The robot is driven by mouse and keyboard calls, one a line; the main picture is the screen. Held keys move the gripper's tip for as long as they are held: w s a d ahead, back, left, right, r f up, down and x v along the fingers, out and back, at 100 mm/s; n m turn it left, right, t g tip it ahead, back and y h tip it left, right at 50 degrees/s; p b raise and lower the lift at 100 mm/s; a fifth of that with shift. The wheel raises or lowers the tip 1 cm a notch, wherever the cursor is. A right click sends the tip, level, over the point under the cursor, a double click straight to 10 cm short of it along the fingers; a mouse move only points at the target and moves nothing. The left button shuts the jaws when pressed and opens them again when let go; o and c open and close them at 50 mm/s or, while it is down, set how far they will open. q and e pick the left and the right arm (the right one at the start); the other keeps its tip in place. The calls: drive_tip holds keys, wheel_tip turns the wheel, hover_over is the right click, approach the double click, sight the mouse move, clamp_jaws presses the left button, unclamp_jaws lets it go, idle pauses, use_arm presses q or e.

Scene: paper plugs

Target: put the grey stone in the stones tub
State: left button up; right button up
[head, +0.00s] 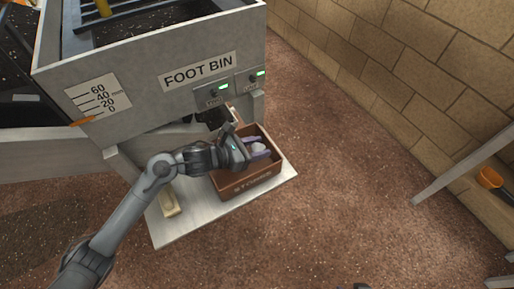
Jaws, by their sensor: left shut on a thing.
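The brown stones tub (251,182) stands on a pale metal shelf below the foot bin, with lettering on its front wall. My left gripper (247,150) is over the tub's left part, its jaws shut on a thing. A pale grey stone (259,148) shows right at the fingertips, over or in the tub. I cannot tell whether it touches the tub floor. The gripper hides part of the tub's inside, where purplish shapes also show. My right gripper is not in view.
The metal foot bin (150,85) stands close above and behind the tub. A pale yellowish block (168,200) lies on the shelf (222,214) left of the tub. Open brown floor lies to the right, before a block wall (420,90). An orange scoop (489,177) is at far right.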

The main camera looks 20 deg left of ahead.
use_arm(q)
drive_tip(key=o, duration=1.1)
drive_tip(key=shift+s+f, duration=0.1)
drive_tip(key=shift+f, duration=0.55)
drive_tip(key=shift+c, duration=0.2)
drive_tip(key=shift+f, duration=0.1)
drive_tip(key=shift+r+p, duration=0.55)
drive_tip(key=shift+p, duration=0.1)
drive_tip(key=shift+r+p, duration=0.45)
drive_tip(key=p+v, duration=0.2)
drive_tip(key=v, duration=0.8)
drive_tip(key=shift+a+r, duration=0.1)
drive_tip(key=shift+a, duration=0.1)
drive_tip(key=shift+p+v, duration=0.3)
drive_tip(key=shift+v, duration=0.55)
